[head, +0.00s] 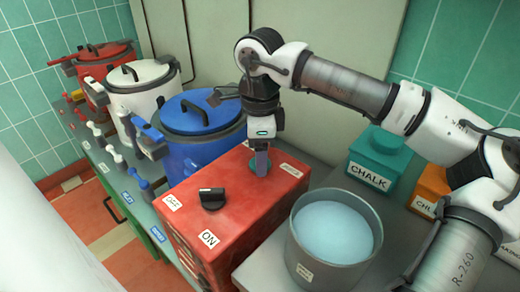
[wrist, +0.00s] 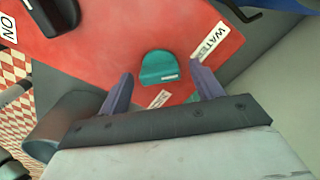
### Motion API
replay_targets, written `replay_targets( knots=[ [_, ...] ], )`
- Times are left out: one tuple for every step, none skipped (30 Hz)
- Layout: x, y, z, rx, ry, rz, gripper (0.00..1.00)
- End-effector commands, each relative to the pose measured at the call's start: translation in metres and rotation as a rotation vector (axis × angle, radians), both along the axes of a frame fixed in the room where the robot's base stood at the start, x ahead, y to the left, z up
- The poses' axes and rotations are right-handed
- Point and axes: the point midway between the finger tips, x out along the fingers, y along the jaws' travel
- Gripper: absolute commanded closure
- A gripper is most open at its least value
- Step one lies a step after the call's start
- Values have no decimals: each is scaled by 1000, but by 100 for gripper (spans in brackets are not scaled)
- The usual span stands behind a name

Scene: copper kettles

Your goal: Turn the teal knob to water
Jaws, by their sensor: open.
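The teal knob (wrist: 160,68) sits on top of the red box (head: 230,215), mostly behind my fingers in the head view (head: 254,167). It has a rounded edge and a straight edge with a small pale mark at the lower right in the wrist view. A WATER label (wrist: 208,43) lies to its upper right there; a second label (wrist: 159,99) lies below it, too small to read. My gripper (wrist: 163,72) is open above the box, one finger on either side of the knob in that view. I cannot tell whether the fingers touch it.
A black knob (head: 212,198) with OFF and ON labels is on the same box. A blue kettle (head: 203,130) stands behind left, a grey pot of pale blue liquid (head: 306,268) in front right. A teal CHALK container (head: 378,158) stands at right.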

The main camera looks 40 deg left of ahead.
Motion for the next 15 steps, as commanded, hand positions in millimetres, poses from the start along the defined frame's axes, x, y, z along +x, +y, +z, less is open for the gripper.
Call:
replay_targets(
  knots=[
    [0, 0, 0, 0, 0, 0, 35],
    [0, 0, 1, 0, 0, 0, 35],
    [0, 0, 3, -1, -1, -1, 35],
    [0, 0, 5, 0, -1, -1, 35],
    [0, 0, 8, 0, -1, -1, 35],
    [0, 0, 12, 0, -1, -1, 35],
    [0, 0, 17, 1, -2, -2, 35],
    [1, 0, 22, 1, -2, -2, 35],
    [0, 0, 30, 1, -3, -2, 35],
    [0, 0, 37, 1, -3, -2, 35],
    [1, 1, 44, 1, -3, -3, 35],
    [0, 0, 54, 2, -4, -2, 35],
    [0, 0, 61, 2, -2, -1, 35],
    [1, 1, 68, 1, -3, -2, 35],
    [0, 0, 78, 1, -3, -2, 35]
  ],
)
